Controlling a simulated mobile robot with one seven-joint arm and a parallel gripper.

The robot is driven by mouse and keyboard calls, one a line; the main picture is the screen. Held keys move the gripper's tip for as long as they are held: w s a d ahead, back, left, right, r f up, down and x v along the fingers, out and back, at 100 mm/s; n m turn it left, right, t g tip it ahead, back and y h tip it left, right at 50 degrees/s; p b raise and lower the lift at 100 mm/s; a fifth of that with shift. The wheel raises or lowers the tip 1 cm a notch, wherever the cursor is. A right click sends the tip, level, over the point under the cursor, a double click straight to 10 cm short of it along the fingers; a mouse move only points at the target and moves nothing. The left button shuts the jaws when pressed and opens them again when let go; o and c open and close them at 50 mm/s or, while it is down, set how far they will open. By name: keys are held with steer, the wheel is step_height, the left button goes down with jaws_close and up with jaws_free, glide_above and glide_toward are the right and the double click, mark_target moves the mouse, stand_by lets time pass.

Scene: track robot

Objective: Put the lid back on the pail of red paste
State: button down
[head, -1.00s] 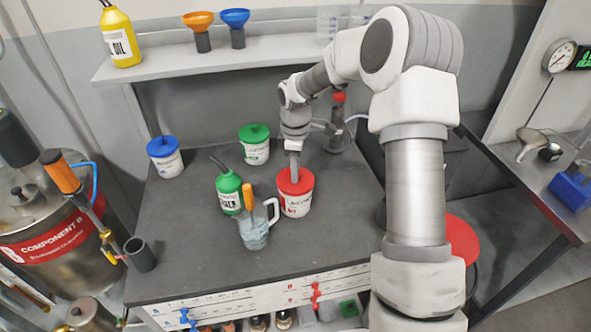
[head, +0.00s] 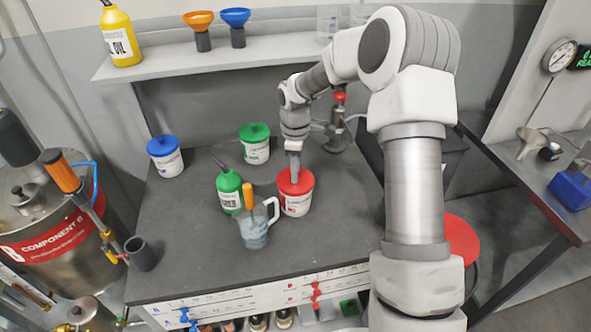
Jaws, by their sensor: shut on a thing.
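The white pail (head: 297,206) with red print stands upright on the dark bench top, right of the clear jug. The red lid (head: 304,182) lies over the pail's mouth and looks about level; I cannot tell whether it is fully seated. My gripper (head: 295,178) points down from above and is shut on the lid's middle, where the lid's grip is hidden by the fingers. The red paste inside the pail is covered by the lid.
A clear jug (head: 255,235) with an orange-handled tool and a green bottle (head: 229,188) stand close left of the pail. A green-lidded pail (head: 255,150) and a blue-lidded pail (head: 168,164) stand behind. The bench front right is clear.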

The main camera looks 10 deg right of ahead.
steer(key=shift+c, duration=0.7)
jaws_free()
steer(key=shift+r, duration=0.15)
steer(key=shift+r+p, duration=2.55)
steer(key=shift+r, duration=0.85)
jaws_close()
steer(key=shift+f, duration=0.15)
